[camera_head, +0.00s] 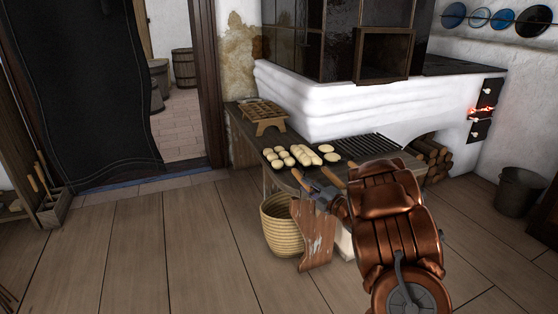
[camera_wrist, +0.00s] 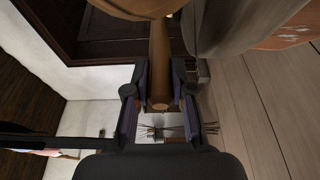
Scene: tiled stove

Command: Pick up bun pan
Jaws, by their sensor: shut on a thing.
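The bun pan (camera_head: 318,165) is dark and low, with several pale round buns (camera_head: 303,157) on it, on the bench beside the stove in the head view. Two wooden handles (camera_head: 304,181) show at its near side. My gripper (camera_head: 322,191) is at these handles, at the end of my copper arm. In the wrist view my gripper (camera_wrist: 160,105) is shut on a round wooden handle (camera_wrist: 160,75) between its dark fingers. I cannot tell from the head view which handle it holds. The pan's near edge is partly hidden by my gripper.
A wooden rack (camera_head: 264,114) stands on the bench behind the buns. A dark grate (camera_head: 370,146) lies to the right. A wicker basket (camera_head: 281,225) stands under the bench. A bucket (camera_head: 520,191) stands far right. The plank floor at left is free.

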